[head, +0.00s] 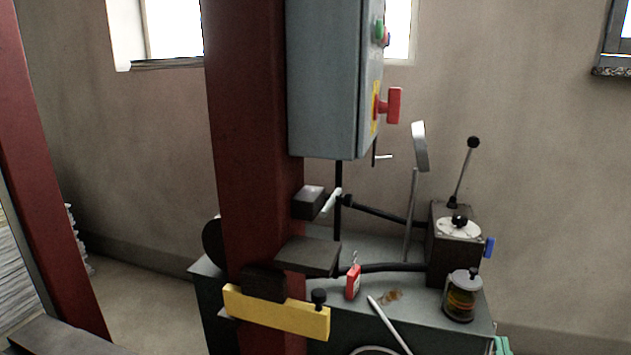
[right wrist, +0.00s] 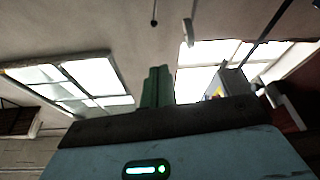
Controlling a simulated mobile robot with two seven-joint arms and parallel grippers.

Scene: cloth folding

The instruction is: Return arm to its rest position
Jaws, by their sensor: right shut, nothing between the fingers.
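My right gripper (right wrist: 157,86) shows in the right wrist view as two dark green fingers side by side, pointing up the picture. They are shut with nothing between them. Below them are the dark edge and blue-grey body of my wrist, with a lit green indicator. In the head view only a small green piece (head: 501,345) shows at the bottom right edge, too little to tell what it is. My left gripper is not in view. No cloth shows in either view.
In the head view a dark red column (head: 250,120) stands in front, with a grey control box (head: 325,80) and a yellow bar (head: 275,312). Behind is a grey-green cabinet (head: 375,240) bearing a lever unit (head: 450,245), a glass jar (head: 461,296) and a red padlock (head: 353,284).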

